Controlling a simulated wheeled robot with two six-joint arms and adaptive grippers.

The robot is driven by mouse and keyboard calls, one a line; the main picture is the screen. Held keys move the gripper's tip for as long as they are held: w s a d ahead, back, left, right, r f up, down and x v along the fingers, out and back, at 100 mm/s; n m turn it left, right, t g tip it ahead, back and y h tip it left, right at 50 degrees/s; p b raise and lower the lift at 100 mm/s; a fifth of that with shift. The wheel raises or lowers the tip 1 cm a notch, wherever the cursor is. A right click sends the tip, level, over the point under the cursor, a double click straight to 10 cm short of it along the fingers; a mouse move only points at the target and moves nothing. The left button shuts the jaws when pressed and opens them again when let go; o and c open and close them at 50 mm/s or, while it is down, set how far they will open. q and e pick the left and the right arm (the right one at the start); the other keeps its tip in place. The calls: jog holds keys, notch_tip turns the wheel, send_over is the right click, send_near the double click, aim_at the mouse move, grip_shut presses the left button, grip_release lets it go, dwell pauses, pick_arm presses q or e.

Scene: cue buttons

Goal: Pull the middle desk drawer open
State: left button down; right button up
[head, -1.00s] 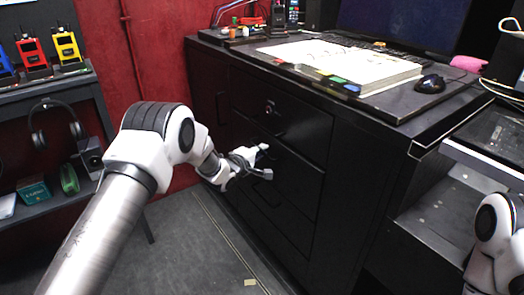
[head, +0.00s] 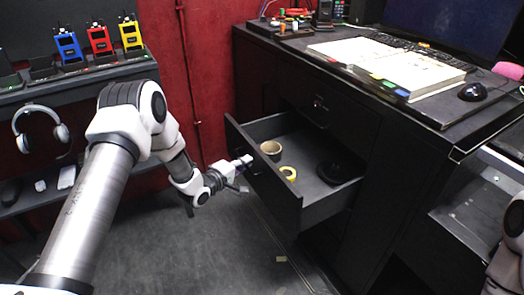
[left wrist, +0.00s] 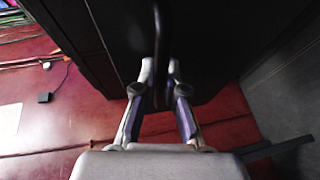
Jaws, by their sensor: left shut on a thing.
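The middle desk drawer (head: 330,205) is pulled well out of the black desk, just under the top drawer (head: 330,108) with the lock. Inside it lie a brown tape roll (head: 271,148), a yellow tape roll (head: 288,173) and a dark coiled thing (head: 340,173). My left gripper (head: 243,162) is at the drawer's front. In the left wrist view its two fingers are closed around the dark bar handle (left wrist: 160,45). In the head view the handle is mostly hidden. At the right edge, part of my right arm shows, but its gripper does not.
A shelf (head: 90,78) with radios and white headphones (head: 40,130) stands at the left. An open book (head: 390,65) and a mouse (head: 472,92) lie on the desk top.

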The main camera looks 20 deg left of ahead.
pick_arm(q)
jog(key=s+a+p, duration=0.1)
jog(key=s+a, duration=0.3)
jog(key=s, duration=0.1)
jog(key=shift+s+p, duration=0.25)
jog(key=shift+p, duration=0.05)
jog(key=shift+a, duration=0.1)
jog(key=c, duration=1.2)
grip_release()
jog(key=shift+v, duration=5.95)
jog(key=shift+f, duration=0.1)
